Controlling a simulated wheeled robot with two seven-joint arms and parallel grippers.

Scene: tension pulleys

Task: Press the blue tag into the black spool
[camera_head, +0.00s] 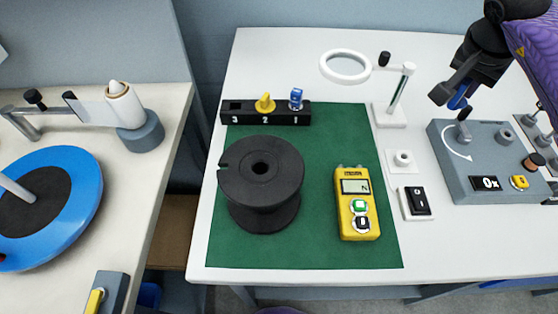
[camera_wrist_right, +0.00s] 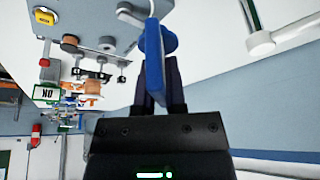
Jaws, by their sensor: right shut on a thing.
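The black spool (camera_head: 260,185) stands upright on the green mat, its round hole facing up and a notch at its left rim. My right gripper (camera_head: 455,95) is shut on a blue piece, which I take for the blue tag (camera_head: 460,97). It is held above the grey control box, well to the right of the spool. In the right wrist view the blue tag (camera_wrist_right: 154,55) is long and flat between the dark fingers (camera_wrist_right: 158,85). A blue disc shape shows just beside it. My left gripper is not in view.
A black holder (camera_head: 235,117) numbered 3, 2, 1 has a yellow piece (camera_head: 265,103) and another blue piece (camera_head: 296,98). A yellow meter (camera_head: 357,205), a ring magnifier (camera_head: 346,84) and a black switch (camera_head: 419,201) stand near the spool. The grey box (camera_head: 455,175) has knobs.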

